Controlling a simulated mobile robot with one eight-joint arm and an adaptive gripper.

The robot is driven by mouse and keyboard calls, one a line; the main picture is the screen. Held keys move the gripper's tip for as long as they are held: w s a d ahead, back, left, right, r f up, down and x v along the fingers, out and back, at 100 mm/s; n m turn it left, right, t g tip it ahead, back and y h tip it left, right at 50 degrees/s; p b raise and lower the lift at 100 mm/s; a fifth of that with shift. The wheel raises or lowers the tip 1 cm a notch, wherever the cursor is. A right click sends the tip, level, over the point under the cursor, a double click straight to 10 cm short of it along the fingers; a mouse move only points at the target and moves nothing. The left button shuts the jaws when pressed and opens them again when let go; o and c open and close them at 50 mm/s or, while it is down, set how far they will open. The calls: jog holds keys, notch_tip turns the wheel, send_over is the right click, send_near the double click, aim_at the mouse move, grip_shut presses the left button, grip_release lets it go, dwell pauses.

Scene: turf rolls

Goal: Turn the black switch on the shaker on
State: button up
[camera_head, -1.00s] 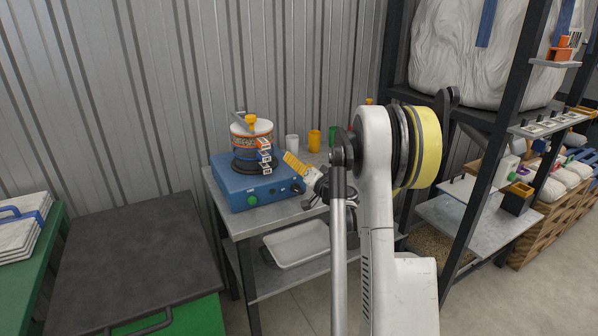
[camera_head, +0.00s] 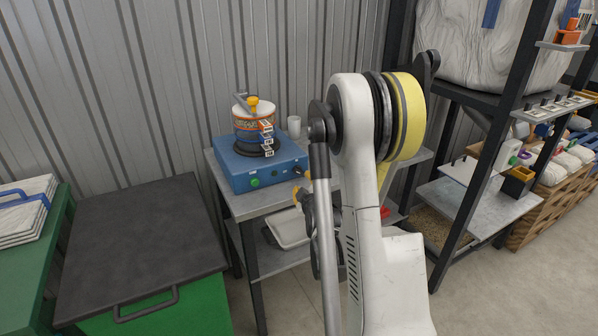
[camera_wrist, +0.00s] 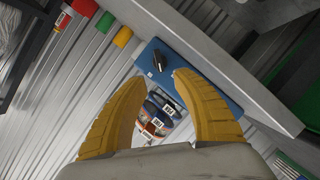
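The shaker (camera_head: 232,172) is a blue box on a metal table, with a stack of round sieves (camera_head: 252,128) on top. A green button (camera_head: 255,182) shows on its front. In the wrist view, the blue shaker (camera_wrist: 175,78) shows beyond my fingers, with a black switch (camera_wrist: 158,62) on its face. The switch's exact setting is hard to tell. My gripper (camera_wrist: 154,80) has two yellow fingers spread apart with nothing between them; the switch appears near the gap between their tips, apart from both. In the head view my arm mostly hides the gripper, near the shaker's front right corner.
The table (camera_head: 262,205) carries a white cup (camera_head: 294,126) behind the shaker; coloured cups, including a green one (camera_wrist: 122,37), show in the wrist view. A white tray (camera_head: 287,232) lies on the lower shelf. A green bin with a dark lid (camera_head: 140,240) stands left.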

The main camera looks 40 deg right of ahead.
aim_at(299, 173)
jog(key=shift+n, duration=0.3)
jog(key=b+x, duration=0.1)
jog(key=x, duration=0.8)
jog(key=shift+w+d+f+b, duration=0.15)
jog(key=shift+w+d+b, duration=0.05)
jog(key=shift+b, duration=0.1)
jog(key=shift+w+d, duration=0.25)
jog(key=shift+w, duration=0.15)
grip_shut()
